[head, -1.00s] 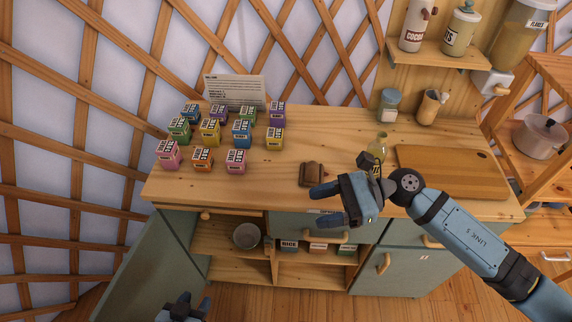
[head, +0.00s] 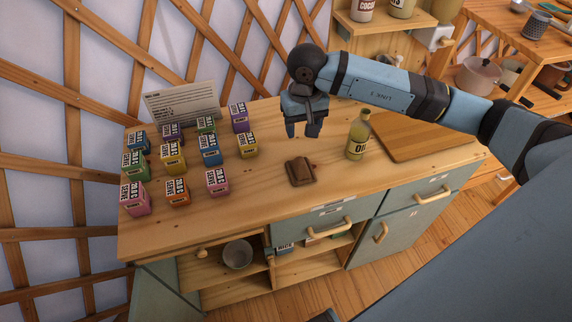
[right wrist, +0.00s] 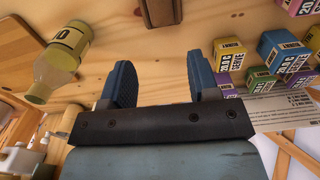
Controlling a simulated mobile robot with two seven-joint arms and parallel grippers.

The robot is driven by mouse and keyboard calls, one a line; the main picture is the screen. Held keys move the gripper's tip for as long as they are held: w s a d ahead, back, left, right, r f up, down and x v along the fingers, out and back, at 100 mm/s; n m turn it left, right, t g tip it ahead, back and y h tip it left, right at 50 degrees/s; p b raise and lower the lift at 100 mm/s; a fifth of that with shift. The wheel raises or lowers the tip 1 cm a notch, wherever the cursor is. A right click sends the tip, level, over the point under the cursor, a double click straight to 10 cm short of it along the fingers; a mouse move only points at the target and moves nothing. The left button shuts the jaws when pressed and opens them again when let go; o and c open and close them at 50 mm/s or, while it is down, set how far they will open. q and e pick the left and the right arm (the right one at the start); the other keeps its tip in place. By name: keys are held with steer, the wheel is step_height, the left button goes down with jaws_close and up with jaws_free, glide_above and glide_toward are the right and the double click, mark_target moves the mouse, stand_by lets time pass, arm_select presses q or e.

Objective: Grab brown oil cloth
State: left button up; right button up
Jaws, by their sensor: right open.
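The brown oil cloth (head: 300,171) lies folded on the wooden counter top, between the small boxes and the oil bottle. My right gripper (head: 303,131) is open and empty, pointing down above the counter, just behind the cloth in the head view. In the right wrist view, my right gripper's fingers (right wrist: 161,82) stand apart. A brown piece that may be the cloth (right wrist: 160,10) shows at the top edge between them, partly cut off. My left gripper cannot be made out; only a dark bit shows at the head view's bottom edge.
The oil bottle (head: 358,136) stands right of the cloth, near a cutting board (head: 412,137). Several coloured boxes (head: 210,149) stand to the left, before a white sign card (head: 182,104). Drawers and open shelves with a metal bowl (head: 237,254) are below.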

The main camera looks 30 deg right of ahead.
mark_target(302, 163)
step_height(302, 163, down, 8)
steer(key=b, duration=0.3)
steer(key=shift+s+d+f, duration=0.15)
steer(key=shift+s+a+f+b, duration=0.1)
steer(key=shift+f+b, duration=0.2)
steer(key=shift+f, duration=1.05)
steer(key=shift+s+a+f+b, duration=0.1)
steer(key=shift+f+b, duration=0.15)
steer(key=shift+f, duration=1.05)
steer(key=shift+c, duration=0.2)
steer(key=c, duration=1)
